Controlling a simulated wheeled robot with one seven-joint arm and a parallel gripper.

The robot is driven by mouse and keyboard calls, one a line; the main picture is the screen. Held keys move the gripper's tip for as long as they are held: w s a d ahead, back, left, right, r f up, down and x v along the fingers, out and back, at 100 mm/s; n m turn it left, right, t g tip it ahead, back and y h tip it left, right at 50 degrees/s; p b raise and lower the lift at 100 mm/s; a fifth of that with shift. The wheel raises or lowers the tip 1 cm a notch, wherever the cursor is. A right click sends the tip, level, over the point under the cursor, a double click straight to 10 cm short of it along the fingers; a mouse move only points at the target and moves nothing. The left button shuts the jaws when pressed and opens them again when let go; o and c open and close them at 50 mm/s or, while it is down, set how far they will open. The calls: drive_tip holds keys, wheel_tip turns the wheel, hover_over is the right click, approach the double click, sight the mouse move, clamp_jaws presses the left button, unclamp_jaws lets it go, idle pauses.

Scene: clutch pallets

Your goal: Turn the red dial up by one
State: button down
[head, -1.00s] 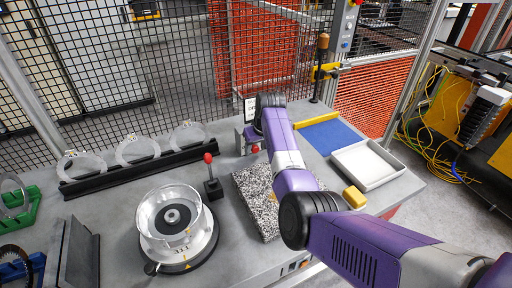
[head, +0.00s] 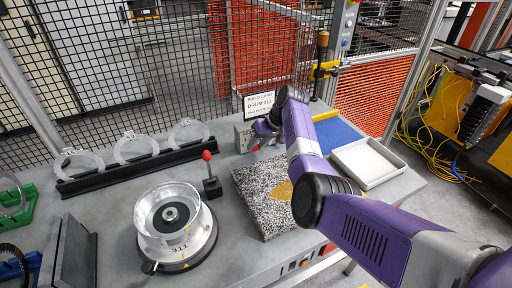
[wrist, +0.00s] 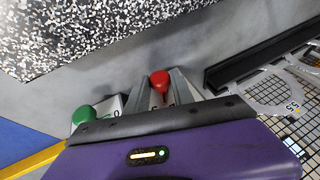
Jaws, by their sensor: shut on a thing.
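The red dial (wrist: 160,79) is a round red knob with a pointed tip, between the two grey fingers of my gripper (wrist: 162,92) in the wrist view. The fingers are shut on it. A green dial (wrist: 84,114) stands to the left on the same unit, with a white scale plate partly hidden by the gripper body. Digits beside the red dial are too covered to read. In the head view, the grey dial box (head: 242,138) is at the back of the bench, mostly behind my gripper (head: 262,134), and a bit of red shows below.
A build card (head: 259,104) reading "DRUM 311" stands behind the box. A red-knobbed lever (head: 207,157), a speckled slab (head: 250,205), a drum (head: 160,240), a ring rack (head: 150,167) and a white tray (head: 369,163) occupy the bench.

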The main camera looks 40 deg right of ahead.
drive_tip(key=y+b, duration=0.1)
drive_tip(key=b, duration=0.1)
drive_tip(key=t+y+b, duration=0.1)
drive_tip(key=y+b, duration=0.1)
drive_tip(key=shift+d+f+m+b, duration=0.3)
drive_tip(key=shift+d+f+m, duration=0.05)
drive_tip(key=shift+f+m, duration=0.05)
drive_tip(key=shift+s+r+t+y+b, duration=0.1)
drive_tip(key=shift+t+y+b, duration=0.2)
drive_tip(key=shift+y+b, duration=0.5)
drive_tip(key=shift+r+b, duration=0.1)
drive_tip(key=shift+b, duration=0.2)
drive_tip(key=c, duration=1.1)
unclamp_jaws()
drive_tip(key=shift+v, duration=3.9)
drive_tip(key=shift+s, duration=0.1)
